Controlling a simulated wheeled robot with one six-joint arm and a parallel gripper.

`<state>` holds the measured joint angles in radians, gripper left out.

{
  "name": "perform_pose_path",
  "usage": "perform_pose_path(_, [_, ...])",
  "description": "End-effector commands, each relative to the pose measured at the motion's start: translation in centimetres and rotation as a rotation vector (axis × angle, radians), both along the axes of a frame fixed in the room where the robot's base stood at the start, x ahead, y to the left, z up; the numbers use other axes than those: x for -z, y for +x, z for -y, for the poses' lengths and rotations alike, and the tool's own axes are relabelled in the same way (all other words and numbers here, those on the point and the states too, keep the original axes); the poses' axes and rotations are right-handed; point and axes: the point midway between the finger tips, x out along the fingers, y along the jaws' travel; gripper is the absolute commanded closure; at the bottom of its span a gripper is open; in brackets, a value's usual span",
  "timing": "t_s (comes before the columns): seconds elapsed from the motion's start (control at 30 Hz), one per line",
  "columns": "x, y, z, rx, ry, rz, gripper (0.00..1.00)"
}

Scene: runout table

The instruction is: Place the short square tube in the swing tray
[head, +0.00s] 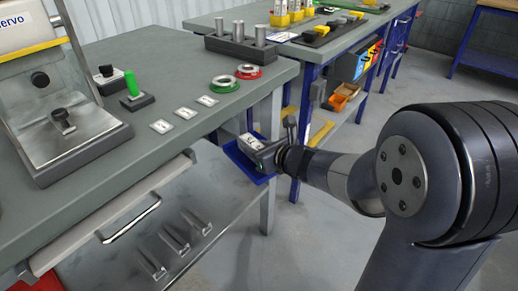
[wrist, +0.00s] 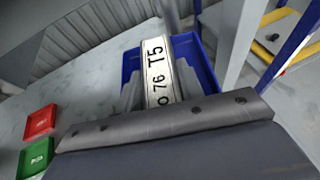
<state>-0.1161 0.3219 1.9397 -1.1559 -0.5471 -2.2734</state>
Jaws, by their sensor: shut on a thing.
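My gripper (head: 255,147) reaches to the blue swing tray (head: 232,152) beside the table's corner in the head view. In the wrist view the blue tray (wrist: 130,64) lies beyond and around the jaws. My gripper (wrist: 160,88) is shut on a pale piece with black print, which I take to be the short square tube (wrist: 157,72). It shows in the head view as a small whitish patch (head: 247,142) over the tray. Its far end is within the tray's outline. I cannot tell whether it touches the tray floor.
A second bench with blue legs (head: 305,130) stands behind the tray. Red (wrist: 40,121) and green (wrist: 36,156) bins show in the wrist view.

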Motion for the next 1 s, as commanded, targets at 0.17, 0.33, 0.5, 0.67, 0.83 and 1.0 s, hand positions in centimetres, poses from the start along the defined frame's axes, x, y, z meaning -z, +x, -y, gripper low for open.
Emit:
perform_pose_path(0.17, [0.2, 0.0, 0.0, 0.0, 0.0, 0.0, 0.58])
perform_pose_path(0.33, [0.2, 0.0, 0.0, 0.0, 0.0, 0.0, 0.44])
perform_pose_path(0.5, [0.2, 0.0, 0.0, 0.0, 0.0, 0.0, 0.42])
perform_pose_path(0.67, [0.0, 0.0, 0.0, 0.0, 0.0, 0.0, 0.42])
perform_pose_path(0.83, [-1.0, -1.1, 1.0, 0.003, 0.001, 0.002, 0.42])
perform_pose_path(1.0, [-2.5, -3.8, 3.0, 0.004, 0.001, 0.002, 0.42])
